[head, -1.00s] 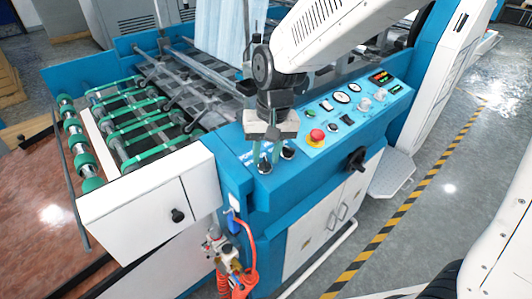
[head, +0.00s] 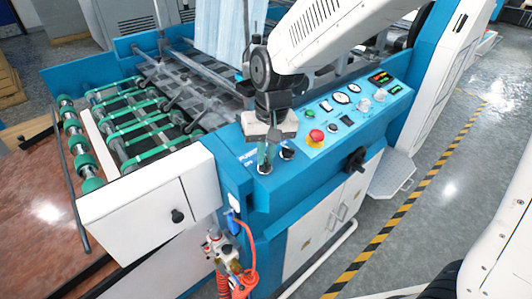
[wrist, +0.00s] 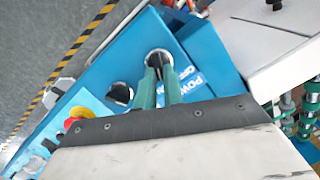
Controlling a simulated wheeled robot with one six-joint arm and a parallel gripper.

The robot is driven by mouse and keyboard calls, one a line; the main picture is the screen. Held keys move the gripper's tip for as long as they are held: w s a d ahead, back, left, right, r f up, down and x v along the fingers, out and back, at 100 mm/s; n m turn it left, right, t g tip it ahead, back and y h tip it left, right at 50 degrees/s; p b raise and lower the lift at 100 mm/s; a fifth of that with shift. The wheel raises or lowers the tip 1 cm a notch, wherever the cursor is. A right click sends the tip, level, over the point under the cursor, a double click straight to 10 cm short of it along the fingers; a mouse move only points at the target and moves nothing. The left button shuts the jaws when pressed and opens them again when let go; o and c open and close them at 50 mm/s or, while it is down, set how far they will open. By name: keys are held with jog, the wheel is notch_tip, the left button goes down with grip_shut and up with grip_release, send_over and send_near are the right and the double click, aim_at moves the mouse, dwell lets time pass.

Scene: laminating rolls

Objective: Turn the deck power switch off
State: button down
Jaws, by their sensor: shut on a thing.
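The deck power switch is a dark round knob (head: 264,168) on the blue deck top near its front left corner, next to white lettering that begins "POW" (wrist: 193,80). My gripper (head: 267,154) points down over it, with its green fingers shut on the knob. In the wrist view the fingertips (wrist: 159,70) meet at the knob (wrist: 158,56), which shows as a dark round shape with a pale rim. The fingers hide part of the knob, so its turned position cannot be read.
A second dark knob (head: 287,152) stands close to the right. Beyond it are a red emergency button (head: 316,136) and a light blue control panel (head: 345,118) with gauges. A white box-like cover (head: 150,205) lies to the left. A black handwheel (head: 356,158) juts from the front.

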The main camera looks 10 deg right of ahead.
jog(key=n, duration=0.4)
jog(key=n+h, duration=0.1)
jog(key=shift+s+a+f+n, duration=0.2)
jog(key=shift+s+f+n, duration=0.05)
jog(key=shift+s+n, duration=0.15)
jog(key=n, duration=0.2)
jog(key=n+t, duration=0.1)
jog(key=n, duration=0.2)
jog(key=shift+s+a+h, duration=0.15)
jog(key=shift+h, duration=0.25)
jog(key=c, duration=1.5)
grip_release()
